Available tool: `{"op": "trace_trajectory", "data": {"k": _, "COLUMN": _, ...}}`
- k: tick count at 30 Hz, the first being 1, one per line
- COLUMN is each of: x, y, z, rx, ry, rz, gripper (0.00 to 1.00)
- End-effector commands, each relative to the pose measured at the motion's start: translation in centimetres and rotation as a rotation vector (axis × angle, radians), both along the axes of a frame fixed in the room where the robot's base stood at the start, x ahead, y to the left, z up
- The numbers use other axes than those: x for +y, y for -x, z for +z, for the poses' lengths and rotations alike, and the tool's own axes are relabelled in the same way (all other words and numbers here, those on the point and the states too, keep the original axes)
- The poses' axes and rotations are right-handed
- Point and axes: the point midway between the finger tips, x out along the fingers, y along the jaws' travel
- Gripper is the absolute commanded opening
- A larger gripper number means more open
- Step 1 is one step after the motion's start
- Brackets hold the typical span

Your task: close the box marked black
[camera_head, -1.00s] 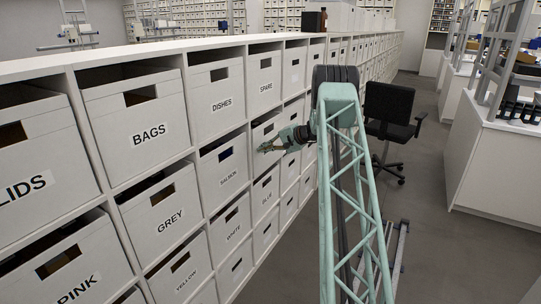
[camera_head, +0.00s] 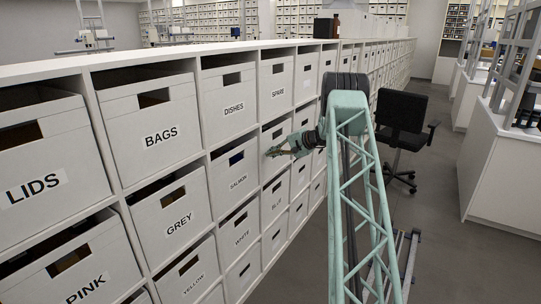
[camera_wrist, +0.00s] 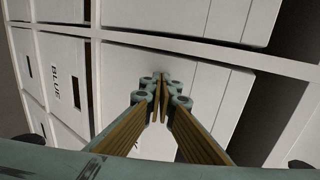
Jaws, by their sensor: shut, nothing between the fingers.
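I cannot read a BLACK label in any view. My gripper (camera_head: 268,153) is shut and empty in front of the shelf wall, just right of the SALMON box (camera_head: 236,172). The wrist view shows its fingertips (camera_wrist: 163,78) together, pointing at a white box front (camera_wrist: 205,100). That box is directly above the BLUE box (camera_wrist: 61,92) in the shelf. It also shows in the head view as the box (camera_head: 278,131) right of SALMON. My gripper and arm hide its label. I cannot tell whether the fingers touch it.
White shelving (camera_head: 200,150) holds rows of labelled boxes, including BAGS (camera_head: 160,138), DISHES (camera_head: 234,108), SPARE (camera_head: 278,93) and GREY (camera_head: 178,219). A black office chair (camera_head: 402,125) stands in the aisle on the right, with a white bench (camera_head: 500,160) beyond. Grey floor (camera_head: 440,240) is open between them.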

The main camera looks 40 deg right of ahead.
Motion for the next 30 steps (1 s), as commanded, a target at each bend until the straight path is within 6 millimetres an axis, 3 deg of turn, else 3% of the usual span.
{"op": "trace_trajectory", "data": {"k": 13, "x": -0.3, "y": 3.1, "z": -0.1, "rx": 0.0, "ry": 0.0, "rz": 0.006, "gripper": 0.0}}
{"op": "trace_trajectory", "data": {"k": 30, "x": -2.0, "y": 9.9, "z": 4.3, "rx": 0.001, "ry": 0.001, "rz": 0.006, "gripper": 0.0}}
